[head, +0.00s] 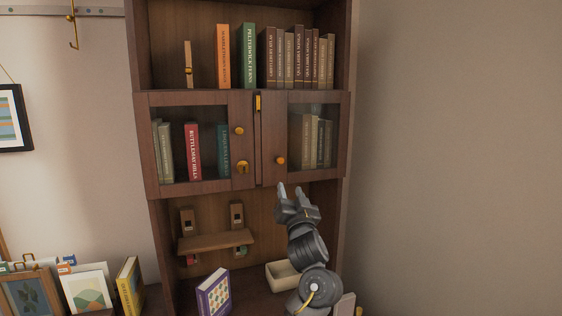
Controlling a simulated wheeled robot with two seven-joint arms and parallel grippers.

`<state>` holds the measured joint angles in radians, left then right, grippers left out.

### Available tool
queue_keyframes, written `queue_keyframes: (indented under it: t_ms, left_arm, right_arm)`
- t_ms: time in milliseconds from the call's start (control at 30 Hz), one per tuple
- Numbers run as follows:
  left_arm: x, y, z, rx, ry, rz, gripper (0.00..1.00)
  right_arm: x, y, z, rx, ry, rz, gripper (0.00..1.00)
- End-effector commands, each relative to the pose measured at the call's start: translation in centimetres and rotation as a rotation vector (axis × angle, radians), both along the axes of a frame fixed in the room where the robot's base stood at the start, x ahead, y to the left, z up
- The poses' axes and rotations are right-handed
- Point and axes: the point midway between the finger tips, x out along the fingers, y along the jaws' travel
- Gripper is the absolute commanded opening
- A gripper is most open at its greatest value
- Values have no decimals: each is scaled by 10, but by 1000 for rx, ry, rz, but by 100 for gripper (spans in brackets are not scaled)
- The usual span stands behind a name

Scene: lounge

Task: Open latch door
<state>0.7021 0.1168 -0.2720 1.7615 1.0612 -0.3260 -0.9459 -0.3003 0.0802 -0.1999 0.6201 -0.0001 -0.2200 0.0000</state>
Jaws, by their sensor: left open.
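A brown wooden cabinet has two glass-paned doors at mid-height. The left door (195,187) carries a round brass knob (239,131) and a brass latch piece (242,167) below it. The right door (273,130) has an orange-brass knob (280,160) and a small upright brass piece (258,102) near its upper left edge. Both doors look closed or nearly so; a narrow gap shows between them. My left gripper (290,188) is open and empty, fingers pointing up, just below the right door's knob and apart from it in the picture. My right gripper is not in view.
Books stand on the shelf above (220,88) and behind the glass. Below the doors are a small wooden shelf (215,241), a purple book (214,292) and a cream tray (279,275) beside my arm. Framed pictures stand at lower left. Bare wall lies to the right.

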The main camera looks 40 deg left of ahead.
Motion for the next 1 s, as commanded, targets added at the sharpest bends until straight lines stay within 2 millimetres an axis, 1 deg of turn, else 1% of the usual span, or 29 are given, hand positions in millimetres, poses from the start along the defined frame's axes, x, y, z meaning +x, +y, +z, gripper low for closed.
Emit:
queue_keyframes:
  t_ms: [33, 100, 233, 333, 467, 600, 800, 1000]
  left_arm:
    - [-4, 1, 13, -3, -18, 7, 43]
    - [-8, 3, 20, -9, -31, 13, 43]
    - [-8, 4, 21, -9, -32, 16, 43]
    - [-4, 8, 25, -6, -31, 16, 43]
    - [7, 22, 33, -5, -29, 18, 43]
    - [24, 41, 44, -5, -28, 19, 43]
    - [45, 63, 55, -6, -28, 17, 43]
    - [57, 76, 59, -7, -29, 15, 43]
  right_arm:
    - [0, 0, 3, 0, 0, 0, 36]
    - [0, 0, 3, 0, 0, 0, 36]
    - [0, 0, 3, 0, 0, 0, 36]
    - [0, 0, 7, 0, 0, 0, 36]
    - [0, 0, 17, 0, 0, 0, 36]
    - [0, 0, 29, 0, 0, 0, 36]
    - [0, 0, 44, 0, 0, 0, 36]
    - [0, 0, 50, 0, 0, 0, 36]
